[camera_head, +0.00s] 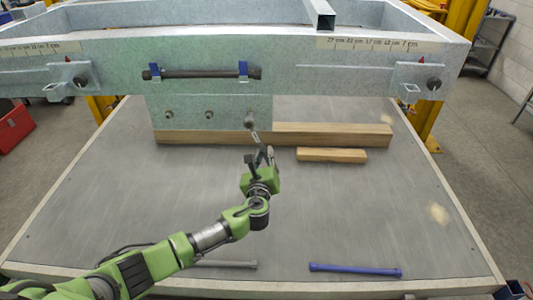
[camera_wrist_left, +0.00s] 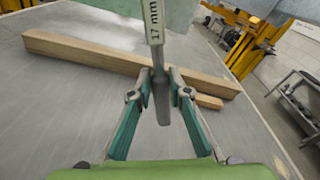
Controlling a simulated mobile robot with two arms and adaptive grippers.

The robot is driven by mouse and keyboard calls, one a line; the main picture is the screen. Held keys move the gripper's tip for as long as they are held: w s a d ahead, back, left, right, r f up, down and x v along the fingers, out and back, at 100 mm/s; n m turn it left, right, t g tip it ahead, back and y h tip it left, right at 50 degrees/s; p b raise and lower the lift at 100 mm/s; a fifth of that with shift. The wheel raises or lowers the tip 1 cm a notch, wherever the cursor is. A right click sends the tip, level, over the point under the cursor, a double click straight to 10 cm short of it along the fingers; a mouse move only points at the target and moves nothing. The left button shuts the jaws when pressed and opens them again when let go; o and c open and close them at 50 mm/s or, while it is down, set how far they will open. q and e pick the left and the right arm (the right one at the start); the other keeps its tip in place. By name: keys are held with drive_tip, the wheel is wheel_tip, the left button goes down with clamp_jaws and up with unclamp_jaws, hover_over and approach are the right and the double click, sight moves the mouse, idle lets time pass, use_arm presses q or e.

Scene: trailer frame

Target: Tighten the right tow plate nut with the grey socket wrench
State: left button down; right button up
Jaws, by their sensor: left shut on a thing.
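The tow plate (camera_head: 230,106) is a pale blue-grey plate under the trailer's front beam. Its left nut (camera_head: 168,115) and middle nut (camera_head: 209,115) show. The right nut's spot is covered by the head of the grey socket wrench (camera_head: 253,134); I cannot tell whether the head is seated on it. My left gripper (camera_head: 262,158) is shut on the wrench's handle, below and in front of the plate. The left wrist view shows the wrench (camera_wrist_left: 158,62), labelled 17 mm, between the fingers (camera_wrist_left: 161,90). My right gripper is not in view.
Wooden beams, a long one (camera_head: 335,134) and a short one (camera_head: 332,155), lie below the plate. A grey bar (camera_head: 228,264) and a blue tool (camera_head: 355,270) lie at the table's front. A black bar (camera_head: 205,73) hangs on blue hooks. The table's right side is clear.

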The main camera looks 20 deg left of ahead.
use_arm(q)
drive_tip(key=shift+s+a+f+m+p, duration=0.15)
drive_tip(key=shift+a+m+p, duration=0.1)
drive_tip(key=shift+a+m, duration=0.25)
drive_tip(key=shift+s+a+m+p, duration=0.15)
drive_tip(key=shift+a+m+p, duration=0.15)
drive_tip(key=shift+a+m, duration=0.2)
drive_tip(key=shift+s+a+f+m+p, duration=0.15)
drive_tip(key=shift+a+m+p, duration=0.1)
drive_tip(key=shift+a+m, duration=0.25)
drive_tip(key=shift+s+a+m+y, duration=0.25)
drive_tip(key=shift+a+m+y, duration=0.25)
drive_tip(key=shift+a, duration=0.5)
drive_tip(key=shift+d, duration=0.1)
